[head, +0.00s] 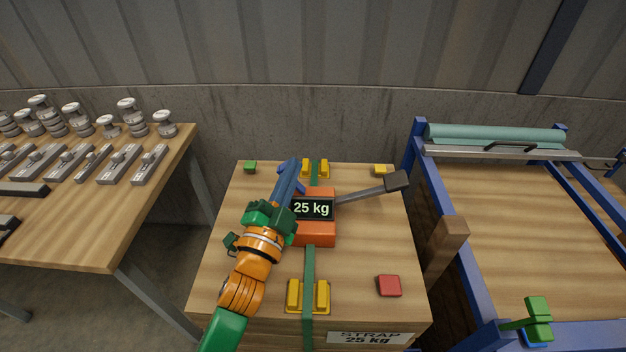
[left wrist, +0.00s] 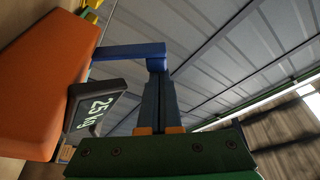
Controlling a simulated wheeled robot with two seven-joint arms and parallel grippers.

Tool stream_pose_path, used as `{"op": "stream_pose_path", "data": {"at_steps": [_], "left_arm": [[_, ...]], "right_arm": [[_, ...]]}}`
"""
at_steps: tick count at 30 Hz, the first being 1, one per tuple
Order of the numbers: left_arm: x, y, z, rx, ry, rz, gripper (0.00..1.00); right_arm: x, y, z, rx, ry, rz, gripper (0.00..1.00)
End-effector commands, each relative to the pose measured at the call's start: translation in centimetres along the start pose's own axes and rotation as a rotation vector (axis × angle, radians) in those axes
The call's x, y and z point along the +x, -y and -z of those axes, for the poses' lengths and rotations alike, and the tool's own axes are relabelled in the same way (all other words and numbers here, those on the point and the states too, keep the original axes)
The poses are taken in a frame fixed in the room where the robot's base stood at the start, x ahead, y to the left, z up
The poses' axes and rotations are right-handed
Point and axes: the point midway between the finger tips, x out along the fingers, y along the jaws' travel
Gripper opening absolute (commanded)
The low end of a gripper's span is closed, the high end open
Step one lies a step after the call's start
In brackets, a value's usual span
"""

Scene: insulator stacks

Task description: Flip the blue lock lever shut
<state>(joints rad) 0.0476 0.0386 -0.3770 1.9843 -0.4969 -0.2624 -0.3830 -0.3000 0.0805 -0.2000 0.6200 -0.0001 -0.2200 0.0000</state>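The orange strap tensioner (head: 317,233) stands on the wooden box top, with a dark display (head: 313,208) reading 25 kg. The blue lock lever (left wrist: 130,51) shows in the left wrist view as a bent bar beyond the display. In the head view, it is largely hidden by my left gripper (head: 294,166). My left gripper also shows in the left wrist view (left wrist: 158,72), its dark fingers close together and their tips at the lever's end. I cannot tell whether they touch it or only overlap it in view. My right gripper is not in view.
A grey handle (head: 365,192) with a dark grip sticks out right of the tensioner. A green strap (head: 309,270) runs over the box between yellow brackets. A red block (head: 389,286) lies at the front right. A blue frame (head: 431,185) stands right; a table of parts (head: 110,215) stands left.

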Motion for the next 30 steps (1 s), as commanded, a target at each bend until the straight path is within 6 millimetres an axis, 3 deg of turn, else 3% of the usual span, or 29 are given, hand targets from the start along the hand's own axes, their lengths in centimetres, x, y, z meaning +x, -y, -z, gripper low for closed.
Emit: {"op": "stream_pose_path", "data": {"at_steps": [5, 30], "left_arm": [[-0.3, 0.3, -1.0, -0.13, 0.002, 0.045, 0.0], [-0.9, 0.8, -2.6, -0.12, 0.001, 0.041, 0.0]], "right_arm": [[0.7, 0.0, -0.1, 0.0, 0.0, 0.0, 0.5], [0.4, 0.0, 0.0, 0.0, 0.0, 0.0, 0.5]]}}
